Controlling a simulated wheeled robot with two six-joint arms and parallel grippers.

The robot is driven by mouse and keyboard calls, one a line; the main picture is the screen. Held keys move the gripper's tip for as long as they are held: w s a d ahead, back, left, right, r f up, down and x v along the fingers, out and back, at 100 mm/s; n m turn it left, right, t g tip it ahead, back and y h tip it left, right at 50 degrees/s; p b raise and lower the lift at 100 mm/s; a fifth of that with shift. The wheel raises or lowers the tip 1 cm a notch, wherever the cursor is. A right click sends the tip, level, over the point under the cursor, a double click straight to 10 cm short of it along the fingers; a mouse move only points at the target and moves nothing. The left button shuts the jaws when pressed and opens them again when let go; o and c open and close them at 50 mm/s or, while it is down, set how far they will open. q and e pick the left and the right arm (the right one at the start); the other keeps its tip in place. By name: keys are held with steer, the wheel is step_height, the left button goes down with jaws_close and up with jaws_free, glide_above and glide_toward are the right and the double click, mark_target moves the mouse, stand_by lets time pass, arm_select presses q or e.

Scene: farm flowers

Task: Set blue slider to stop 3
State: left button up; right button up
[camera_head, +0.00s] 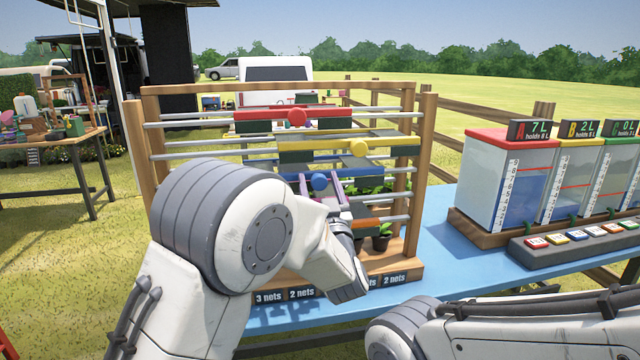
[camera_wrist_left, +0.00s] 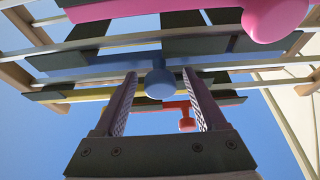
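The blue slider (camera_head: 344,171) is a blue bar on rods in the wooden frame, below the yellow slider (camera_head: 380,148). Its round blue knob (camera_head: 319,182) faces me. My left gripper (camera_head: 321,180) reaches up to it, with one finger on each side of the knob. In the left wrist view the blue knob (camera_wrist_left: 160,84) sits between the tips of the open fingers (camera_wrist_left: 160,76), with a narrow gap on both sides. My left arm hides the lower left of the frame. Part of my right arm shows at bottom right; its gripper is out of view.
The red slider (camera_head: 270,115) is on the top rods; an orange bar (camera_head: 366,223) is low down. Dark panels hang behind the bars. Small plants (camera_head: 381,236) stand on the frame's base. Water tanks (camera_head: 520,180) stand right on the blue table (camera_head: 450,265).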

arm_select(q)
steer(key=b+v, duration=0.1)
steer(key=v, duration=0.9)
steer(key=shift+s+b, duration=0.25)
steer(key=shift+b, duration=0.15)
steer(key=shift+f, duration=0.1)
